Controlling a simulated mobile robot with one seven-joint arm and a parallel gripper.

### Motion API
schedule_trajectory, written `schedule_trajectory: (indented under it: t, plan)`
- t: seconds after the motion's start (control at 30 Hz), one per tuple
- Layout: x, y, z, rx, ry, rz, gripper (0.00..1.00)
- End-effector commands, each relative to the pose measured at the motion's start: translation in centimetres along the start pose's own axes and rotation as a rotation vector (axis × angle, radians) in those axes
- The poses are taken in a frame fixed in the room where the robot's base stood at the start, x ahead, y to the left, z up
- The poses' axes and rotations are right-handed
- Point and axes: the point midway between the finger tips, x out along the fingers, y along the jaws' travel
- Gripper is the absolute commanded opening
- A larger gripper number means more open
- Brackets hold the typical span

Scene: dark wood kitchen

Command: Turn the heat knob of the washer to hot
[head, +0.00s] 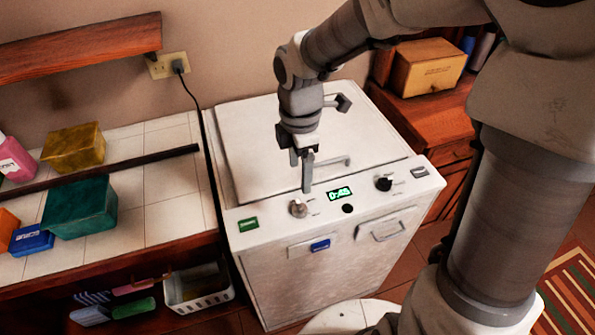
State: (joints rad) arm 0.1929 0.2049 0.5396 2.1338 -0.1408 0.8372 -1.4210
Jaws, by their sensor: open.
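The washer (300,254) is a white top-panel machine in the middle of the head view. Its front panel has a light grey knob (298,208) on the left and a black knob (384,184) on the right. The labels are too small to read, so I cannot tell which is the heat knob or where it is set. My gripper (304,180) is open and empty, pointing down just above and behind the light knob. One finger hides most of the other. It appears apart from the knob, though the gap is hard to judge.
A green display (339,194) and a black button (348,208) lie between the knobs. A tiled counter (160,182) with colored boxes stands at the left, a wooden cabinet (420,115) at the back right. A black cord (196,108) hangs behind. My arm covers the right side.

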Motion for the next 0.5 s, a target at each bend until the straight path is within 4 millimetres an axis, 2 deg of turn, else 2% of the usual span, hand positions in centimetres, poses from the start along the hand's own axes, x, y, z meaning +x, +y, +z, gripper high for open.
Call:
schedule_trajectory:
  t: [0.03, 0.3, 0.5]
  plan:
    - [1.5, -0.1, -0.1, -0.001, 0.002, -0.005, 0.78]
    - [7.4, -0.1, -0.1, -0.001, 0.002, -0.005, 0.78]
    - [10.5, 0.0, -0.1, 0.0, 0.001, -0.001, 0.78]
